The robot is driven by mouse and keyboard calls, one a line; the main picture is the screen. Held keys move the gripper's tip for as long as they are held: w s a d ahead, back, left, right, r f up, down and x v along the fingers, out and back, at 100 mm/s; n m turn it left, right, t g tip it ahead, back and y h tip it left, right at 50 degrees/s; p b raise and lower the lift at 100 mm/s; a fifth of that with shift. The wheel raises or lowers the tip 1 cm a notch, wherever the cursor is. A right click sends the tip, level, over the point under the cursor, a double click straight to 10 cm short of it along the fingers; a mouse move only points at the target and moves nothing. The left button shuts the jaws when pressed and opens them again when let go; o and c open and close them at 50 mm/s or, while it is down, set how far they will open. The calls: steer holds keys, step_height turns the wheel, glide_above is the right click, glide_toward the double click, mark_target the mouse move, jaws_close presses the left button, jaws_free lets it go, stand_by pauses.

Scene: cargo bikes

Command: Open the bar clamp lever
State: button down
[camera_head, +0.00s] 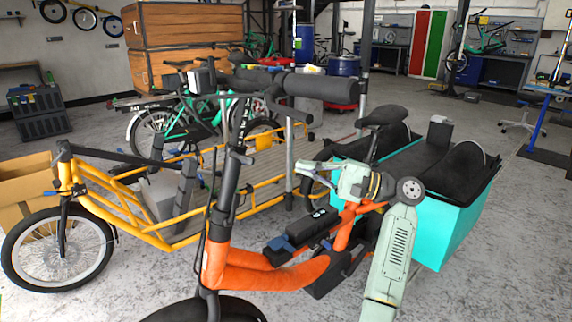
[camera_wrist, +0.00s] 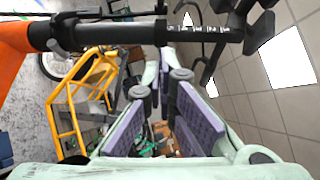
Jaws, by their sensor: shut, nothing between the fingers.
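The orange cargo bike (camera_head: 265,272) stands in front of me, with a black stem (camera_head: 230,175) rising to the handlebar (camera_head: 320,87). A small clamp-like part (camera_head: 240,154) sits on the stem; I cannot tell the lever's position. In the wrist view the stem (camera_wrist: 105,35) crosses the top, beyond the fingertips. My pale green gripper (camera_head: 305,169) points left toward the stem, apart from it in the head view. In the wrist view its purple-padded fingers (camera_wrist: 158,62) converge at the tips, shut with nothing held.
A yellow cargo bike (camera_head: 150,215) stands behind on the left. A turquoise cargo box (camera_head: 455,225) is behind my arm on the right. Wooden crates (camera_head: 185,25) and a red-green locker (camera_head: 430,42) are at the back. Grey floor is open at the right.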

mark_target(256, 161)
steer(key=s+a+r+p, duration=0.1)
steer(key=a+r+p, duration=0.1)
steer(key=a, duration=0.8)
steer(key=shift+r, duration=0.35)
steer(key=shift+s+r+m+t+h+p, duration=0.15)
steer(key=shift+s+m+t+h+p, duration=0.25)
steer(key=shift+m+t+h+p, duration=0.5)
steer(key=s+m+t+h+p, duration=0.1)
steer(key=t+p, duration=0.1)
steer(key=s+a+r+m+t+h+p, duration=0.1)
steer(key=m+t+p, duration=0.1)
steer(key=p, duration=0.1)
steer(key=shift+s+a+t+h, duration=0.15)
steer(key=shift+t+h, duration=0.15)
steer(key=shift+h, duration=0.1)
steer(key=shift+s+a+r+p, duration=0.25)
steer(key=shift+s+a+p, duration=0.65)
steer(key=shift+p, duration=0.65)
steer(key=shift+w+f, duration=0.1)
